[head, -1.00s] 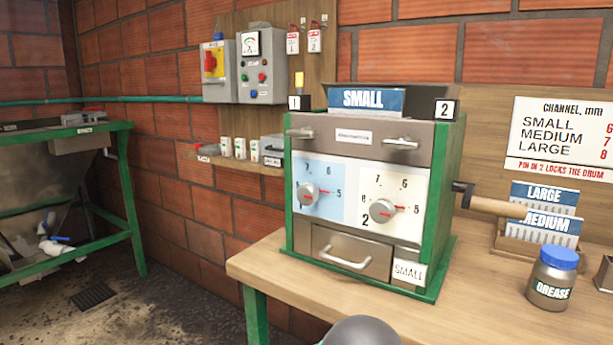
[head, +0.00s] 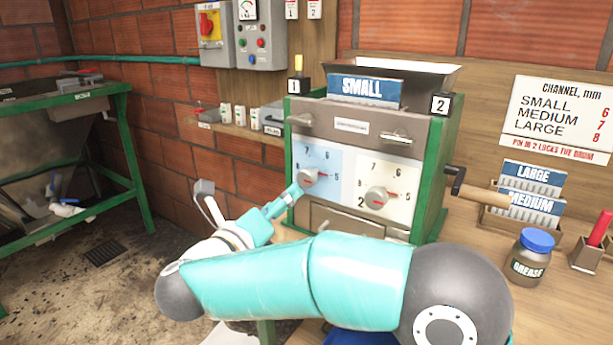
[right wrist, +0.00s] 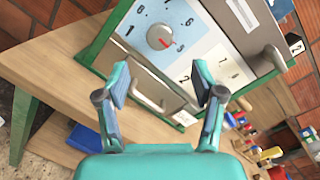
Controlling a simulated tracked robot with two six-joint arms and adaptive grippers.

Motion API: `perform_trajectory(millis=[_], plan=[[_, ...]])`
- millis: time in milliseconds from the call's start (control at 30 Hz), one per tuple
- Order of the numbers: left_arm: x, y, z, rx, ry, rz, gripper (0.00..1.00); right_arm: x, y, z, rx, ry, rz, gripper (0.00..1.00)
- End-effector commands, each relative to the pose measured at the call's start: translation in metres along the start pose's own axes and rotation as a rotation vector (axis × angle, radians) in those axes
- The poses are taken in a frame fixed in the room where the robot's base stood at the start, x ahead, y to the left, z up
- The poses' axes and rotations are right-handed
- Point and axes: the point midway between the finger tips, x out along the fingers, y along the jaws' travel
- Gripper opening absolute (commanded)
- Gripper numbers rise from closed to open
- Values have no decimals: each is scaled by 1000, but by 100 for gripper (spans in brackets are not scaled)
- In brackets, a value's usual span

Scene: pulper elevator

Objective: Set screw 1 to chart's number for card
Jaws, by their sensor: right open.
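Screw 1 (head: 308,179) is the left metal knob, on a light-blue dial. Its red pointer points right, near the 5; it also shows in the right wrist view (right wrist: 160,37). Screw 2 (head: 376,197) is on the white dial to its right. A blue SMALL card (head: 364,90) stands on top of the machine. The chart (head: 558,112) on the wall reads SMALL 6, MEDIUM 7, LARGE 8. My right gripper (head: 293,194) is just below and left of screw 1, open and empty; its spread fingers (right wrist: 160,82) show in the right wrist view. My left gripper is not in view.
A crank handle (head: 485,195) sticks out of the machine's right side. LARGE (head: 531,176) and MEDIUM (head: 531,203) cards stand in a rack. A grease jar (head: 530,257) is on the bench. My right arm covers the drawer's lower part and the bench front.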

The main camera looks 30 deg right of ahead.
Motion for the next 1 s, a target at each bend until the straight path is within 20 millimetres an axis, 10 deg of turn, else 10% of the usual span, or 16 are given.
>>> perform_trajectory(millis=[500,1000], plan=[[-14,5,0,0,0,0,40,99,0,0,-2,2,-1,68],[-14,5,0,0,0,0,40,111,0,0,-2,0,0,63]])
